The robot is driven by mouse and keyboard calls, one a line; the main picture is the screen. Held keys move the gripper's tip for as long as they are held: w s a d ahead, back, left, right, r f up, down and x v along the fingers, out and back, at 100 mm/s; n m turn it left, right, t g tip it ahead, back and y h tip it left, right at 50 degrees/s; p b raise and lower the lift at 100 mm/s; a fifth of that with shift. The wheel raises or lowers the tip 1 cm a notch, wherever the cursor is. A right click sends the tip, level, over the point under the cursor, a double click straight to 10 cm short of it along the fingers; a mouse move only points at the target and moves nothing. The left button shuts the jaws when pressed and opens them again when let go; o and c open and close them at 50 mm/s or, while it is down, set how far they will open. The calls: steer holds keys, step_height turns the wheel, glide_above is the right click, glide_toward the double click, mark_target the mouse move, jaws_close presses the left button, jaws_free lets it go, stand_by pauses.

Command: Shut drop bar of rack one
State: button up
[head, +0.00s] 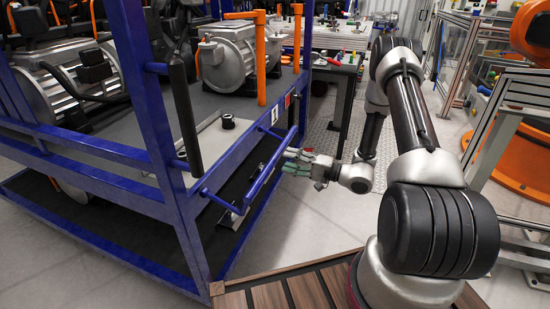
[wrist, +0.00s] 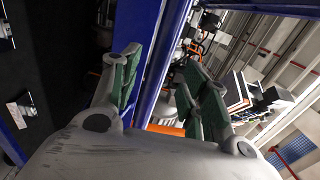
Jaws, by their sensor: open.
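The blue rack (head: 105,153) stands at the left in the head view. A slim blue bar (head: 263,178) slants along its open side, low and in front of the rack's edge; it looks like the drop bar. My gripper (head: 293,162) is at the right of this bar, close to its far end, with its green-padded fingers pointing left toward the rack. In the wrist view, my gripper (wrist: 163,88) is open, and a blue bar (wrist: 162,58) runs through the gap between the fingers. I cannot tell whether a finger touches it.
A motor unit (head: 228,57) stands on the rack's upper deck beside orange posts (head: 261,58). A black upright grip (head: 184,108) is on the near rack post. A workbench (head: 338,66) stands behind.

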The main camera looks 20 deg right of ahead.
mark_target(275, 157)
steer(key=x, duration=0.6)
jaws_close()
